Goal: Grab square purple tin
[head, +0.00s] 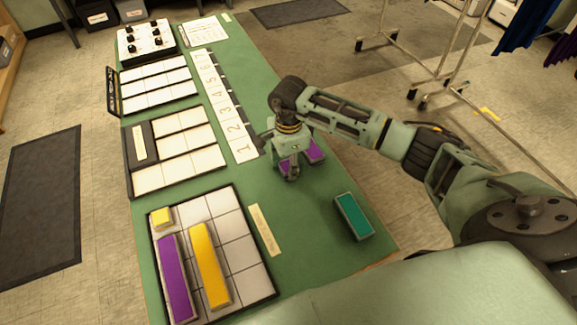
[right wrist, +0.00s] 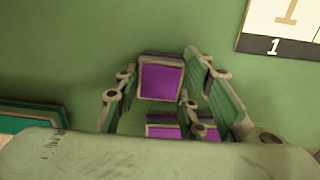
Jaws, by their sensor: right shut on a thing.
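A square purple tin (right wrist: 160,80) sits between the two fingers of my right gripper (right wrist: 172,85) in the right wrist view. The gripper is shut on it, low over the green table top. In the head view my right gripper (head: 288,172) hangs down beside the numbered strip, and only a little of the tin (head: 284,166) shows between its fingers. A second purple piece (head: 315,152) lies just right of the gripper. It also shows in the right wrist view (right wrist: 162,132), partly hidden by a finger and my wrist. My left gripper is not in view.
A teal tin (head: 353,216) lies near the table's right edge. A gridded tray (head: 241,238) at the front left holds a long purple bar (head: 174,277), a long yellow bar (head: 209,264) and a small yellow square (head: 161,217). A white numbered strip (head: 225,105) lies left of the gripper.

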